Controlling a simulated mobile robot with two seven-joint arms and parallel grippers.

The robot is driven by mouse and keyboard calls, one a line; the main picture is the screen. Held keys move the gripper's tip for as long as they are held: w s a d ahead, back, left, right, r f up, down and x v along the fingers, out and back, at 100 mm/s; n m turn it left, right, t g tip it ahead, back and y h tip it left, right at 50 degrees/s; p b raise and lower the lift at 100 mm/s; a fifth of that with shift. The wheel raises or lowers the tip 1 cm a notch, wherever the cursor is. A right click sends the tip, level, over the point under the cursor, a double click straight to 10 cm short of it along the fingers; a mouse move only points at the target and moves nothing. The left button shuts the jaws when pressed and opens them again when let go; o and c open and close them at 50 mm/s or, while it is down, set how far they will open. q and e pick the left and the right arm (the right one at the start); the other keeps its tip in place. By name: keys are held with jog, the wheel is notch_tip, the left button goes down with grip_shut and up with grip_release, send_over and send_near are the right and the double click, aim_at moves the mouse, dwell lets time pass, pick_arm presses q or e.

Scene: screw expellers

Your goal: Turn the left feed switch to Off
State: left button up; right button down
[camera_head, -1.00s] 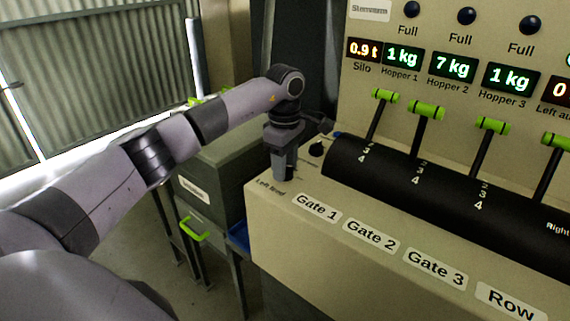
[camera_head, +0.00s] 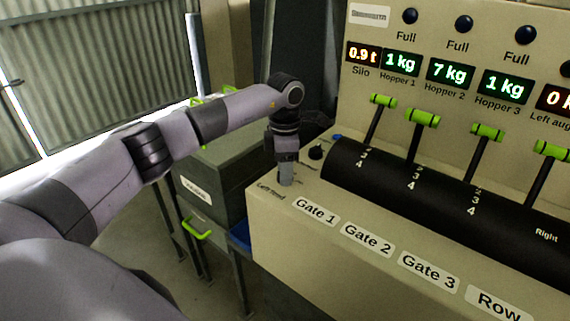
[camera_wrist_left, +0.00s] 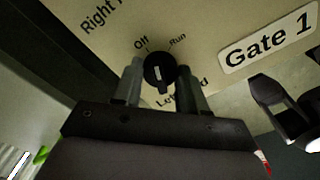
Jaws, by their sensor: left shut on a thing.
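The left feed switch (camera_wrist_left: 157,67) is a round black knob with a pale mark, on the beige console. "Off" is printed at its upper left and "Run" at its upper right in the left wrist view; I cannot tell surely which one the mark selects. My left gripper (camera_wrist_left: 159,82) has a finger on each side of the knob and is shut on it. In the head view my left gripper (camera_head: 286,180) points down at the console corner by the "Left feed" label and hides the knob. My right gripper is not in view.
Another black knob (camera_head: 316,152) stands close to the right of my gripper. Beyond it are a black drum (camera_head: 350,165) and several green-handled levers (camera_head: 383,101). Gate 1 (camera_head: 315,211) is a flat label on the console. A grey-green cabinet (camera_head: 215,175) stands left of the console.

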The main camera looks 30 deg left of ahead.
pick_arm(q)
jog(key=shift+n+p, duration=0.65)
jog(key=shift+n, duration=1.65)
jog(key=o, duration=1.1)
jog(key=shift+c, duration=0.2)
notch_tip(320, 180, up, 7)
jog(key=shift+r+b, duration=0.1)
jog(key=shift+b, duration=0.35)
jog(key=shift+s, duration=0.1)
